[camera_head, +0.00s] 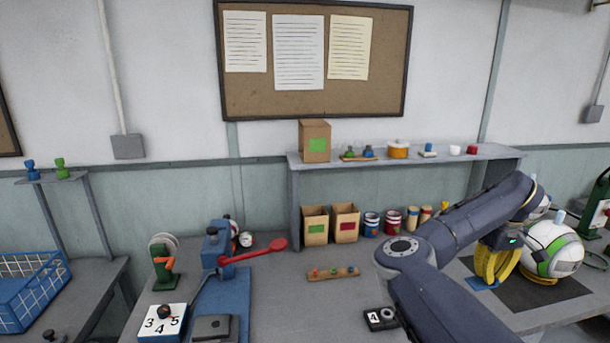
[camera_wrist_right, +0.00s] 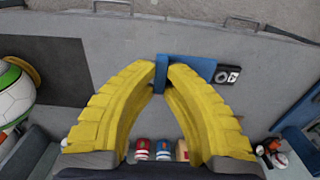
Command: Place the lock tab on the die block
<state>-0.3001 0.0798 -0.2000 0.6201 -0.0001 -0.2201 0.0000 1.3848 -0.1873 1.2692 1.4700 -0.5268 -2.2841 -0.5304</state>
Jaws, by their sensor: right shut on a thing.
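My right gripper (camera_head: 492,278), with ribbed yellow fingers, points down at the right of the bench. In the right wrist view its fingertips (camera_wrist_right: 161,88) close on a blue upright piece (camera_wrist_right: 161,70), which looks like the lock tab. A flat blue plate (camera_wrist_right: 194,67) runs beside this piece; I cannot tell if the two are joined. Blue also shows under the fingers in the head view (camera_head: 482,283). A dark grey block (camera_head: 213,327) on the blue press base (camera_head: 238,290) may be the die block. My left gripper is not in view.
The press's red lever (camera_head: 255,252) sticks out to the right. A dark block marked 4 (camera_head: 381,318) and a wooden strip with coloured knobs (camera_head: 333,273) lie on the bench. A white-green ball (camera_head: 551,248) stands on a black mat (camera_head: 520,293). Boxes and cans line the back.

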